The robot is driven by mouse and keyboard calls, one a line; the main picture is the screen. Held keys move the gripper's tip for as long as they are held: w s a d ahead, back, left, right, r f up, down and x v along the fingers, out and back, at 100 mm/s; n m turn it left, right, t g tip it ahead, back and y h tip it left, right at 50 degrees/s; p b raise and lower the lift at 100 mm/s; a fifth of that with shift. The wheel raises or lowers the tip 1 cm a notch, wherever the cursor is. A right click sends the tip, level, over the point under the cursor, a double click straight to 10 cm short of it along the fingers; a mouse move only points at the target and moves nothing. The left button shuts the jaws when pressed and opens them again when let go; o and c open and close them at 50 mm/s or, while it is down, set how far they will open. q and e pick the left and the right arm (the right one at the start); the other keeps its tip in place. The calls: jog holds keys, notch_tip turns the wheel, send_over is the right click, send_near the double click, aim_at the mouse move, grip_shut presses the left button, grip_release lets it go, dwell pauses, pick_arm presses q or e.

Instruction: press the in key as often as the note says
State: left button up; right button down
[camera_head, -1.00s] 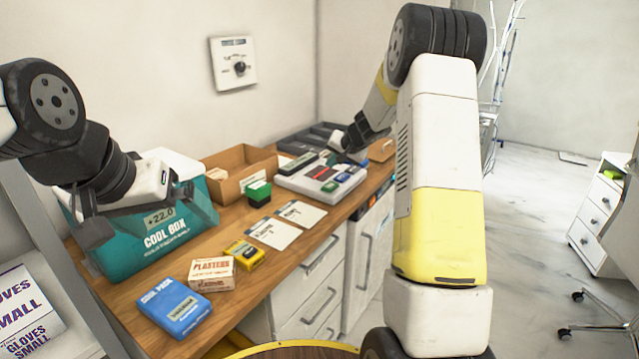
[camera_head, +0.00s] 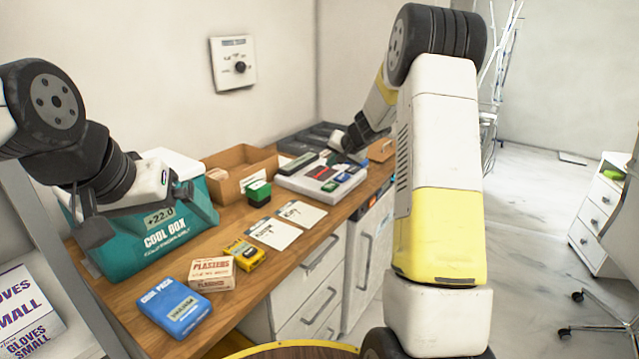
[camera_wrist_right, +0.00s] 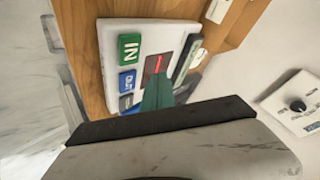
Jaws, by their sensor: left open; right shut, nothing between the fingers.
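The white keypad device (camera_head: 293,182) lies on the wooden counter, with a green key and blue keys on its right side. In the right wrist view, the green IN key (camera_wrist_right: 129,46) is at the device's upper left, above a blue key (camera_wrist_right: 127,81). Two white note cards, a nearer one (camera_head: 273,234) and a farther one (camera_head: 301,214), lie in front of the device; their small writing is hard to read. My right gripper (camera_wrist_right: 157,92) is shut and empty, over the device and apart from the IN key in the picture. My left gripper (camera_head: 88,222) is open beside the cool box.
The teal cool box (camera_head: 150,236) stands at left. A cardboard box (camera_head: 240,172), a green-black block (camera_head: 258,193), a plasters box (camera_head: 211,272), a yellow box (camera_head: 244,255) and a blue cold pack (camera_head: 174,307) are on the counter. A dial panel (camera_head: 233,63) is on the wall.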

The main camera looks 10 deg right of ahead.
aim_at(332, 187)
notch_tip(332, 187, up, 4)
jog(key=shift+f, duration=0.1)
dwell(0.4)
jog(key=shift+f, duration=0.15)
jog(key=shift+f, duration=4.25)
jog(key=shift+f, duration=0.1)
jog(key=shift+f, duration=0.3)
